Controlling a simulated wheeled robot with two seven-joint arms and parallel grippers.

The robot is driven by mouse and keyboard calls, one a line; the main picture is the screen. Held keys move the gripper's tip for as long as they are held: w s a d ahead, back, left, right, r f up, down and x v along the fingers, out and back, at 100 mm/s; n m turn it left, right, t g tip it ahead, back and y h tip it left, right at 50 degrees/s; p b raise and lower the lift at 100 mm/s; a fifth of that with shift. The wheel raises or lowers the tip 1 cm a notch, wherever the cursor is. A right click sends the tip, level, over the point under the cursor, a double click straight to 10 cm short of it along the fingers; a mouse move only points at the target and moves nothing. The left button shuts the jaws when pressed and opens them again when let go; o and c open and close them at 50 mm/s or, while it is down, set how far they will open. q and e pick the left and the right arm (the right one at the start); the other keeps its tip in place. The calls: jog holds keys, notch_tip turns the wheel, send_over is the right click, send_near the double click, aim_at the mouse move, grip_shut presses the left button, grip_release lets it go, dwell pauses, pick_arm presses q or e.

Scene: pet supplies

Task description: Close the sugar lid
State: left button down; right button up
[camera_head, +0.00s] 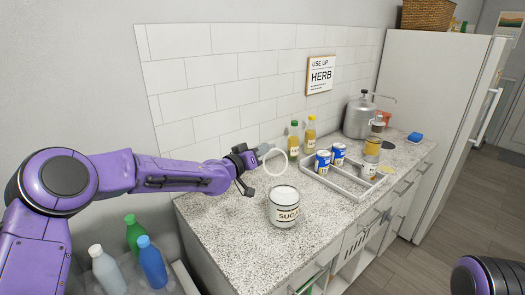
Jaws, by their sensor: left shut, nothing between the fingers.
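The sugar jar (284,213) stands upright on the speckled counter, white with a dark "SUGAR" label. A pale ring-shaped piece (266,167), which looks like the raised lid, shows just behind and above the jar. I cannot tell how it joins the jar. My left gripper (258,153) is shut at the upper left of this ring, very close to it. I cannot tell whether it touches the ring. Nothing is held between its fingers. My right gripper is out of view; only a purple part of my right arm shows at the lower right corner.
A divided tray (345,184) with blue cans (323,162) and a jar stands right of the sugar jar. Two bottles (294,140) stand behind it near the tiled wall. A metal pot (359,118) is farther back. The counter's front left (235,235) is clear.

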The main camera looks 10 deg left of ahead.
pick_arm(q)
jog(key=shift+f, duration=0.25)
dwell(0.6)
jog(key=c, duration=1.7)
grip_release()
jog(key=shift+d, duration=0.2)
jog(key=shift+c, duration=0.2)
jog(key=o, duration=0.5)
jog(key=shift+a, duration=0.15)
jog(key=shift+c, duration=0.2)
jog(key=shift+a, duration=0.15)
jog(key=shift+s, duration=0.15)
jog(key=p+v, duration=0.1)
jog(key=v, duration=1)
jog(key=shift+s+a, duration=0.2)
jog(key=shift+s, duration=0.15)
